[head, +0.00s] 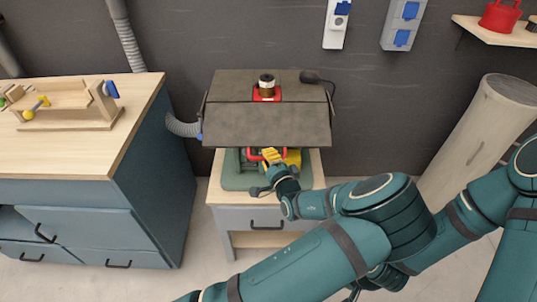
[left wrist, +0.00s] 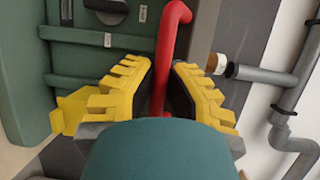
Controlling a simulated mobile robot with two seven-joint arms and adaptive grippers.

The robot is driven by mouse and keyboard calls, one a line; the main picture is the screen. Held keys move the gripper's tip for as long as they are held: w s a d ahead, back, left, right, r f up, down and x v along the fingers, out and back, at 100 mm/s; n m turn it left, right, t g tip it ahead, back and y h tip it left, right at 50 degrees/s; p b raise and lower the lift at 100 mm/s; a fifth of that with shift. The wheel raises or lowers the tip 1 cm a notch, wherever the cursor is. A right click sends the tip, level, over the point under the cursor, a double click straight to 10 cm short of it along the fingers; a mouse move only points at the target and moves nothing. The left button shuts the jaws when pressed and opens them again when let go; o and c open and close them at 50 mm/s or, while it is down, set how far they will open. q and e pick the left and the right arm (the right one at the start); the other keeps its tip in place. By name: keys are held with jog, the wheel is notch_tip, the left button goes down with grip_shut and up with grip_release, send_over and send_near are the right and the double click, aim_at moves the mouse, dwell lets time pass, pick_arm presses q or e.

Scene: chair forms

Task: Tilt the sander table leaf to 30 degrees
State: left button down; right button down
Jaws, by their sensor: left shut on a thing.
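The sander is a green machine (head: 238,178) on a small cabinet, with a grey-brown table on top. Its front leaf (head: 262,126) slopes down toward me from the rear part (head: 230,87). A red bar handle (head: 254,154) sits under the leaf's front edge. My left gripper (head: 272,156), with yellow fingers, is at this handle, below the leaf. In the left wrist view the red bar (left wrist: 174,32) runs between the fingers of my left gripper (left wrist: 162,82), which is shut on it. The leaf's angle cannot be read. My right gripper is out of view.
A wooden-topped workbench (head: 90,150) with a wooden jig (head: 75,108) stands at the left. A black lamp-like part (head: 311,77) and a spindle (head: 267,84) rise at the rear table. A large leaning cylinder (head: 478,140) and my arm links fill the right.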

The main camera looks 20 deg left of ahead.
pick_arm(q)
jog(key=shift+w+a+f, duration=0.1)
jog(key=shift+f, duration=0.3)
jog(key=c, duration=1)
grip_release()
jog(key=shift+s+d+r, duration=0.1)
jog(key=shift+s+d, duration=0.1)
jog(key=shift+d, duration=0.05)
jog(key=v, duration=1.1)
jog(key=shift+s, duration=0.25)
